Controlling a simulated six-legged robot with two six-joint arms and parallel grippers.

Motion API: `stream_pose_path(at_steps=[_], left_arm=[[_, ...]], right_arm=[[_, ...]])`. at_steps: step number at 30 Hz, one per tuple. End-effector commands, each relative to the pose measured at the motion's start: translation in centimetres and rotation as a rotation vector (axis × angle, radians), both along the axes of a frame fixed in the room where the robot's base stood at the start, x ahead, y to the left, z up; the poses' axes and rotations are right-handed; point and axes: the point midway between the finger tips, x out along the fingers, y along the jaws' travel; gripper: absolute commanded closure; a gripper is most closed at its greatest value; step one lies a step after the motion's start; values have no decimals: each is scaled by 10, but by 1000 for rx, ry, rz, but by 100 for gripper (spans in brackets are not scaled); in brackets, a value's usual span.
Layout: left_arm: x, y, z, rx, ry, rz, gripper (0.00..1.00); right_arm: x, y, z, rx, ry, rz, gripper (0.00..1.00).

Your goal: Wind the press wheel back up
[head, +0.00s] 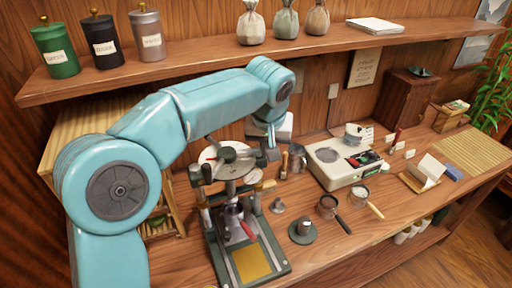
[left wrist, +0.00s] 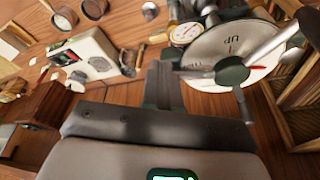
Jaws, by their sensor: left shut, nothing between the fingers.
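The press (head: 248,238) stands on the bench, with a green frame and a yellow plate at its front. Its wheel, a pale disc (head: 212,157) with a dark hub and metal spokes, sits at the top. In the left wrist view the disc (left wrist: 225,48) shows lettering and a red pointer. My left gripper (head: 271,138) points down just behind and right of the wheel. In the left wrist view its fingers (left wrist: 166,75) are shut and empty beside the disc's edge. A spoke ends close to them; I cannot tell if they touch. My right gripper is out of view.
A shelf (head: 200,67) with canisters and sacks runs above the bench. A wooden rack (head: 75,150) stands at the left.

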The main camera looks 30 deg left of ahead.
Motion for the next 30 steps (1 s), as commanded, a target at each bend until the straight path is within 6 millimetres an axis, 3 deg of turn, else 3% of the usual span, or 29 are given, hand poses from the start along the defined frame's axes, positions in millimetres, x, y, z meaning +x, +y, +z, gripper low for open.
stream_pose_path(at_steps=[10,22,30], left_arm=[[-1,-2,29,-1,0,0,100],[-1,-2,68,0,-1,-1,100],[-2,-1,75,0,2,0,100]], right_arm=[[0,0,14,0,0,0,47],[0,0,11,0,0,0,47],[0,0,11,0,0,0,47]])
